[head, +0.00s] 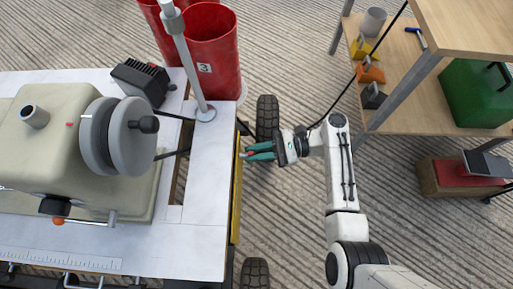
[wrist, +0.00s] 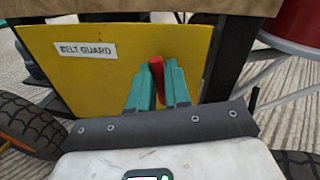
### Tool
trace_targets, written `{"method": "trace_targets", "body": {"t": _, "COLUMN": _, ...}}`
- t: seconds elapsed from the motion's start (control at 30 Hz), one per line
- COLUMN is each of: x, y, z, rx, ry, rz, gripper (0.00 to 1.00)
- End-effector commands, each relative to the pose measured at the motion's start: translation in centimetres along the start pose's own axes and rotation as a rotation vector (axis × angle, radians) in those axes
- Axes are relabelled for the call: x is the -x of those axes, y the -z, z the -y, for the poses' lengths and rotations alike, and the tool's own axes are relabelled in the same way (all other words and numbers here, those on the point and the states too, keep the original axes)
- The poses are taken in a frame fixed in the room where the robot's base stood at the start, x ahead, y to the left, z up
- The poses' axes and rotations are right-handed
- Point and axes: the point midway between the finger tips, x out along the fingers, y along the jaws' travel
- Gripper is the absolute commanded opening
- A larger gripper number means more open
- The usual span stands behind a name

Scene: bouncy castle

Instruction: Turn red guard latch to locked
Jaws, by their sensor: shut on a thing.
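The red guard latch (wrist: 157,72) is a small red handle on the yellow belt guard panel (wrist: 110,60), which carries a "BELT GUARD" label. My gripper (wrist: 160,80) has its two teal fingers shut on the red latch, one on each side. In the wrist view the latch looks near upright with a slight tilt. The head view shows my gripper (head: 247,154) at the cart's right side, touching the yellow panel (head: 236,200). There only a bit of red shows at the fingertips. The latch's lower part and any lock markings are hidden.
A machine with grey discs (head: 130,138) stands on the white-topped cart (head: 205,220). Black wheels (head: 267,118) are close to my gripper. Red bins (head: 212,50) stand behind. A wooden shelf (head: 395,60) with small coloured items is at the right.

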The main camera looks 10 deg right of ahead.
Motion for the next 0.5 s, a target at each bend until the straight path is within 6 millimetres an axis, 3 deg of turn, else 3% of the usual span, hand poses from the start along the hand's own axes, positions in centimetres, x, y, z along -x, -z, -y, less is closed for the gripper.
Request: {"method": "trace_targets", "body": {"t": 0.5, "x": -0.07, "y": -0.47, "z": -0.56, "rx": 0.465, "ry": -0.001, "rz": -0.093, "gripper": 0.00}}
